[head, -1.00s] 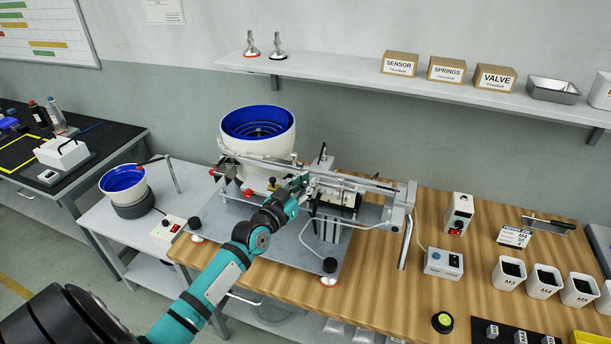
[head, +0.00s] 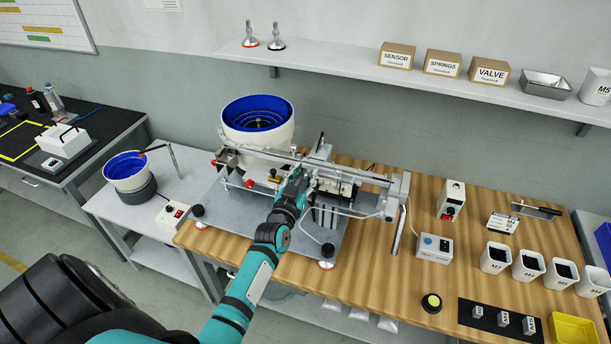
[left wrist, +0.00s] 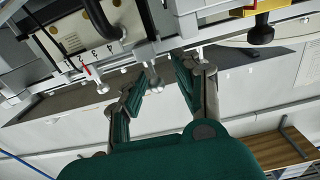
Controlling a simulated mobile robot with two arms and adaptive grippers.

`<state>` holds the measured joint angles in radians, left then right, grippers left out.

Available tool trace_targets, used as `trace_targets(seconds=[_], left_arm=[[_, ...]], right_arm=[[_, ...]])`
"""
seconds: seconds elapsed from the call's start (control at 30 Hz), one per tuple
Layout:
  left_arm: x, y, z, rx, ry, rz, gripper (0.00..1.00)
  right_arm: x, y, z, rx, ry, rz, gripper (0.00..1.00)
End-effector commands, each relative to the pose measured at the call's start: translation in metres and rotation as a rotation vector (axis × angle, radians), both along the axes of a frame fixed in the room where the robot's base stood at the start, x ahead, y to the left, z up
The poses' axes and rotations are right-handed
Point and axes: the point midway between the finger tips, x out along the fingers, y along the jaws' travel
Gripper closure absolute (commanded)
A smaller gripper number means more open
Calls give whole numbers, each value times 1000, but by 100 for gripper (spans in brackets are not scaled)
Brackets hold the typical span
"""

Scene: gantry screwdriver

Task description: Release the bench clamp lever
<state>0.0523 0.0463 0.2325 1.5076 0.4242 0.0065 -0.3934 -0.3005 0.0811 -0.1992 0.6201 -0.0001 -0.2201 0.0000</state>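The gantry screwdriver fixture (head: 330,172) stands on a grey base plate (head: 238,222) on the wooden bench. My left gripper (head: 299,180) reaches into its middle from the front. In the left wrist view my left gripper (left wrist: 158,78) is open, with a finger to each side of a small metal knob (left wrist: 154,77); I cannot tell whether they touch it. A silver bar handle (head: 398,232) hangs at the fixture's right end. I cannot tell for certain which part is the bench clamp lever. My right gripper is not in view.
A blue-lined feeder bowl (head: 258,122) stands behind the fixture's left side. A control box (head: 434,248) and several white cups (head: 495,257) stand to the right. The wall shelf (head: 340,77) runs above. The wood in front of the control box is mostly clear.

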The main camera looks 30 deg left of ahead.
Motion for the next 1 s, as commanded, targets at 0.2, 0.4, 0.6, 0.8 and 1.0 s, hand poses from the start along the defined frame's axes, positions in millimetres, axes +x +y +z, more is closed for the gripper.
trace_targets(seconds=[0.2, 0.4, 0.6, 0.8, 1.0], left_arm=[[0, -2, -1, -3, 2, -3, 62], [-9, -4, -2, -2, 5, -4, 62], [-47, -12, -3, -5, 6, -3, 62], [-88, -21, -3, -3, 4, -2, 62], [-112, -27, -2, -2, 4, -2, 62]], right_arm=[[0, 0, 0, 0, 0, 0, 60], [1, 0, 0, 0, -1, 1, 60], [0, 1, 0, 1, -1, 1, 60], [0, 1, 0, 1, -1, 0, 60], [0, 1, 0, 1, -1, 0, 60]])
